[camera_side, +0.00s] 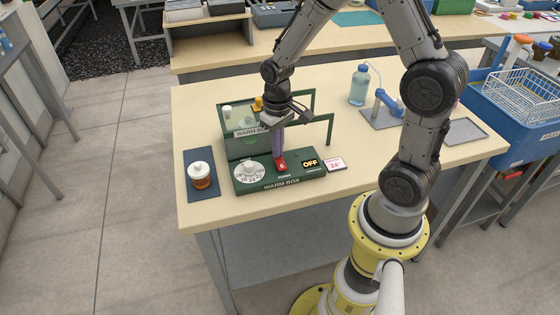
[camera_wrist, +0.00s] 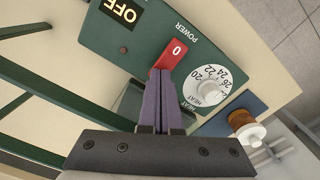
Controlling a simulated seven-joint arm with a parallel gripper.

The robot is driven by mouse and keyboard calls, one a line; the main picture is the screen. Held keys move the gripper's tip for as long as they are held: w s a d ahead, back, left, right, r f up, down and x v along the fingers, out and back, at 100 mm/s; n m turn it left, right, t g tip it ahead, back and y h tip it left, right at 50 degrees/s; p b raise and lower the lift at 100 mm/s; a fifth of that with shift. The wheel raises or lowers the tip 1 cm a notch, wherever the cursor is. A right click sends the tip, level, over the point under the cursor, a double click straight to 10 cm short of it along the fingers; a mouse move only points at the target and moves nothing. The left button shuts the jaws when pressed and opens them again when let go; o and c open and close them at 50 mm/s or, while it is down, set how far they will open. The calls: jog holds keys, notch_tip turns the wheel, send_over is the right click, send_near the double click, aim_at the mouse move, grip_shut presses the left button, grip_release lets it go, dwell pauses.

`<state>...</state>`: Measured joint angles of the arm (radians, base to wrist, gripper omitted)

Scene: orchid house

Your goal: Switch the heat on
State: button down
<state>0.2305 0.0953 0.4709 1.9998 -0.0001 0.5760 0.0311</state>
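The warm box's green control panel (camera_side: 302,174) lies on the bench and carries a red power switch (camera_side: 281,164), a white heat dial (camera_side: 249,171) and a black display (camera_side: 310,163) reading OFF. In the wrist view the red switch (camera_wrist: 173,56) shows a 0, with the heat dial (camera_wrist: 207,88) beside it and the OFF display (camera_wrist: 122,12). My gripper (camera_side: 279,153) points down at the switch; its two purple fingers look closed together, with nothing seen between them. In the wrist view the fingertips (camera_wrist: 160,75) are at the switch's edge; whether they touch it I cannot tell.
A green frame (camera_side: 328,130) of the warm box stands behind the panel, close around my gripper. An amber bottle with a white cap (camera_side: 201,176) stands on a dark mat (camera_side: 203,194) at left. A card reading 24° (camera_side: 336,164) lies at right. A blue wash bottle (camera_side: 359,86) stands further back.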

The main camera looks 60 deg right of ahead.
jog(key=shift+f, duration=0.2)
jog(key=shift+r, duration=3.55)
